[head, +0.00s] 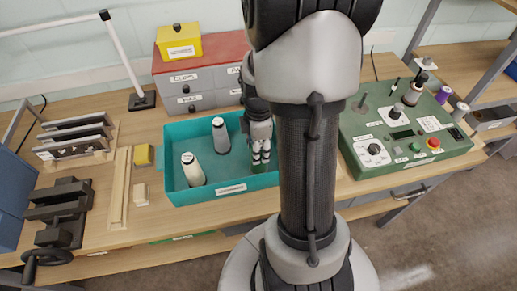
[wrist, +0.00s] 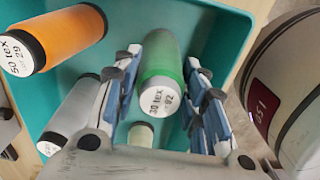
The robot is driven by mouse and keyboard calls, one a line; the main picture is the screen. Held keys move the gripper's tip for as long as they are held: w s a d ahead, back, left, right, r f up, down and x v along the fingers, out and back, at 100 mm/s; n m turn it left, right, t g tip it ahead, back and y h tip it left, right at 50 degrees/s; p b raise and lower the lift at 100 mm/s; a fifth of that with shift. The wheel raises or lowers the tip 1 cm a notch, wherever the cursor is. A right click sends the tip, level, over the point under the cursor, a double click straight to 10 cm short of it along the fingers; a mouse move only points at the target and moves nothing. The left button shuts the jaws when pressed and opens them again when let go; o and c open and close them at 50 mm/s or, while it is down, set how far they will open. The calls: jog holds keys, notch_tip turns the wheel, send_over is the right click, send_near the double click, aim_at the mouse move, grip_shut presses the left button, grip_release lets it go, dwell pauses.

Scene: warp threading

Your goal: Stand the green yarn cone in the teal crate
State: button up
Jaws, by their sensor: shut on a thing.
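The teal crate (head: 190,197) stands on the bench left of my arm; its wall and floor also show in the wrist view (wrist: 225,38). My gripper (head: 262,158) points down inside the crate's right part. In the wrist view my gripper (wrist: 165,100) is shut on the green yarn cone (wrist: 166,58), with a finger on each side. The cone's pale labelled end faces the wrist camera. In the head view only a little green (head: 261,168) shows below the fingers. I cannot tell whether the cone's base touches the crate floor.
A cream cone (head: 193,170) and a grey cone (head: 220,135) stand in the crate. An orange cone (wrist: 68,38) stands near my gripper in the wrist view. Grey drawers (head: 195,92) are behind the crate. A green control box (head: 405,135) is right of my arm.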

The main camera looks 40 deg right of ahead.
jog(key=shift+f, duration=0.1)
jog(key=o, duration=0.9)
notch_tip(320, 180, up, 12)
jog(key=p, duration=0.4)
jog(key=s+a+r+m+t, duration=0.1)
jog(key=s+a+r+m, duration=0.2)
jog(key=a, duration=0.3)
jog(key=s+a+r+m+t, duration=0.2)
jog(key=s+a+r+m, duration=0.1)
jog(key=a+r+m, duration=0.2)
jog(key=s+a+r+m+t, duration=0.1)
jog(key=s+a+r+m, duration=0.2)
jog(key=a, duration=0.6)
jog(key=shift+a+r+m+t, duration=0.2)
jog(key=shift+r+m+t, duration=0.15)
jog(key=shift+r, duration=0.55)
